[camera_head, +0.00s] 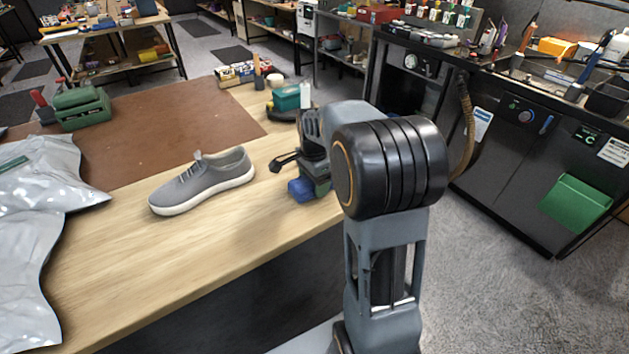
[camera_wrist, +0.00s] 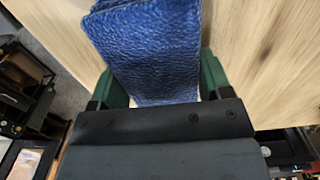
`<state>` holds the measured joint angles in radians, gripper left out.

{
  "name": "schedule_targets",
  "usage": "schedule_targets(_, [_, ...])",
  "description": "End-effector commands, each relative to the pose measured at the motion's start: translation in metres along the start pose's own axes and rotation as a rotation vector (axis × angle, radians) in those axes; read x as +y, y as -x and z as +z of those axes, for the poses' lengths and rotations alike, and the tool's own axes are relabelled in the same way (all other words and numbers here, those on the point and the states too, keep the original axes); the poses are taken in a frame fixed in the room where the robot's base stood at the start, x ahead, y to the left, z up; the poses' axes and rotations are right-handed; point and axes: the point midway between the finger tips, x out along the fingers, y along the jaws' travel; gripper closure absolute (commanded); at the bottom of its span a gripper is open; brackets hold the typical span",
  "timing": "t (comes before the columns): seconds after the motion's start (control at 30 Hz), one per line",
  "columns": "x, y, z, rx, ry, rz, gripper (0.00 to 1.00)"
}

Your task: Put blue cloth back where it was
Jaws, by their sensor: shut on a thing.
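The blue cloth (camera_wrist: 150,50) fills the space between the green fingers of my gripper (camera_wrist: 158,85) in the wrist view. My gripper is shut on it. In the head view, the blue cloth (camera_head: 301,190) shows as a small blue patch at the end of my gripper (camera_head: 312,178), over the right end of the wooden table. I cannot tell whether the cloth touches the tabletop. My arm hides part of the table edge there. A grey sneaker (camera_head: 203,181) with a white sole stands on the table to the left of the cloth.
Silvery plastic bags (camera_head: 40,215) lie at the table's left. A brown mat (camera_head: 165,130) covers the back, with a green tool case (camera_head: 78,108) on it. A teal box (camera_head: 290,97) stands behind my gripper. Bare wood (camera_head: 150,250) lies in front of the sneaker.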

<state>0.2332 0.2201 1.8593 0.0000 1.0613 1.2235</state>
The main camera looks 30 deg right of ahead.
Motion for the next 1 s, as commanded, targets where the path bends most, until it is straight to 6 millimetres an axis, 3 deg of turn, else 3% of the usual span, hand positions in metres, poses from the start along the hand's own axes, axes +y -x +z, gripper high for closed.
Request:
schedule_targets(0.37, [0.0003,-0.0038,0.0,0.0,0.0,0.001,0.5])
schedule_targets(0.4, [0.0003,-0.0036,0.0,0.0,0.0,0.001,0.26])
schedule_targets(0.63, [0.0003,-0.0031,-0.0001,0.0,0.0,0.001,0.04])
schedule_targets(1.0, [-0.0001,0.0054,-0.0002,0.001,0.0,-0.002,0.03])
